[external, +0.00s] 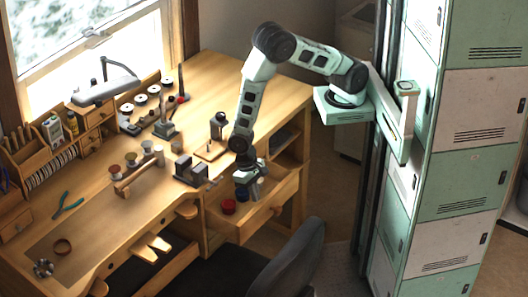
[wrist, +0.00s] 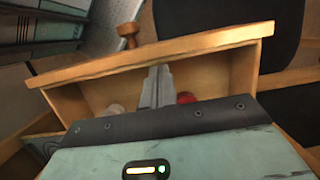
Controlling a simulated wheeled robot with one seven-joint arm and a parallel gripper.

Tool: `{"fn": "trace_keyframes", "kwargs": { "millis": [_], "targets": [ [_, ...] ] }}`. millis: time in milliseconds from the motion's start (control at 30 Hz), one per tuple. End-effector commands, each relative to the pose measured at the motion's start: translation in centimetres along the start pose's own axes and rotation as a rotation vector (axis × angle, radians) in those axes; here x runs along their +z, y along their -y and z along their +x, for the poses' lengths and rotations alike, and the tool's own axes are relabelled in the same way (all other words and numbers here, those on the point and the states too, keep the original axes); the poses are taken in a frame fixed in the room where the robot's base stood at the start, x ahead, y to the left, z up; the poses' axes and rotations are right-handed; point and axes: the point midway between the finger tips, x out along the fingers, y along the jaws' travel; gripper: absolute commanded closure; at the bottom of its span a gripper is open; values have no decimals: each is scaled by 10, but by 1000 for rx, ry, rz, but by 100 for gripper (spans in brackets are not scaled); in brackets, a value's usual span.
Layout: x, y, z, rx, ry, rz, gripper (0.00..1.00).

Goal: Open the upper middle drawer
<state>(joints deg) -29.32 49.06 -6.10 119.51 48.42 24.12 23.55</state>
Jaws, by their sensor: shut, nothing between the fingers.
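The wooden drawer (external: 262,222) under the right part of the workbench stands pulled out, with its inside showing. Its front panel (wrist: 215,41) runs across the wrist view, with a round wooden knob (wrist: 128,30) on its outer side. My gripper (external: 252,192) points down at the open drawer, behind the front panel. In the wrist view the fingers (wrist: 158,72) are close together and hold nothing. Their tips show near the inner side of the front panel; I cannot tell whether they touch it. A red round item (wrist: 186,98) and a pale item (wrist: 115,109) lie in the drawer, partly hidden.
The workbench (external: 215,88) carries tools, spools and small blocks near my arm. A dark chair (external: 292,262) stands close in front of the drawer. Green lockers (external: 470,150) stand at the right. Some floor shows between bench and lockers.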

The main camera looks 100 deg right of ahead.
Motion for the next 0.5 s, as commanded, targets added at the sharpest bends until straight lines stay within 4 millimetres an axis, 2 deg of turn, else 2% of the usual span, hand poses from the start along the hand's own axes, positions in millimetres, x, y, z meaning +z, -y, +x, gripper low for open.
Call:
{"fn": "trace_keyframes", "kwargs": {
  "millis": [133, 500],
  "targets": [
    [0, 0, 7, -1, 0, 0, 100],
    [4, 0, 8, -1, 0, -1, 100]
  ]
}}
